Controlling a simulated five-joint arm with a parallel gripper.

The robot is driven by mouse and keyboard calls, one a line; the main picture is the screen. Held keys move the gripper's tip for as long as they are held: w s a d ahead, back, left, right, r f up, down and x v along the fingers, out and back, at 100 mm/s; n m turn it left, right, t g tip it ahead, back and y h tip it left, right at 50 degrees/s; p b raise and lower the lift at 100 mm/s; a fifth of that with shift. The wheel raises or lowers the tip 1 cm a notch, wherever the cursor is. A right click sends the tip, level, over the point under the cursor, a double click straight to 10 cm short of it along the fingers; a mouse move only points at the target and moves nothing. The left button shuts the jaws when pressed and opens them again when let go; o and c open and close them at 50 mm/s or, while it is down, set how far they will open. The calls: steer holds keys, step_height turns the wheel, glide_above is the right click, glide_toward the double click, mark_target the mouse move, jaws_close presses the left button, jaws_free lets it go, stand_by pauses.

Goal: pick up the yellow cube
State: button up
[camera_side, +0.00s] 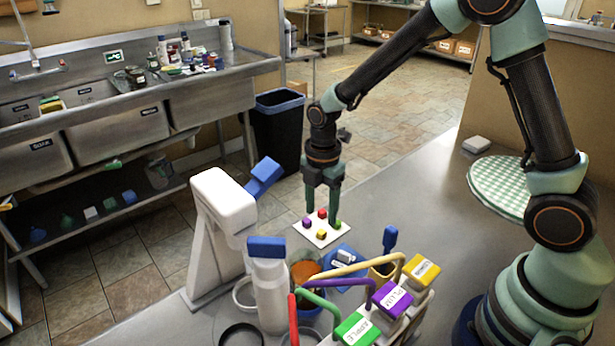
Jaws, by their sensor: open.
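The yellow cube (320,234) sits on a small white square board (324,243) on the grey metal table. A red cube (322,213), a purple cube (306,223) and a green cube (338,224) share the board, the red one behind, the purple one left and the green one right. My gripper (323,208) points down over the board's back part, its two fingers apart. The red cube shows between or just beyond the fingertips; I cannot tell which. The yellow cube is in front of the fingers, apart from them and unobstructed.
A white stand (215,235) is left. A green checked round (500,185) lies right. Table between board and round is clear.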

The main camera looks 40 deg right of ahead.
mark_target(322, 231)
steer(key=shift+d+f, duration=0.15)
steer(key=shift+f, duration=2.6)
jaws_close()
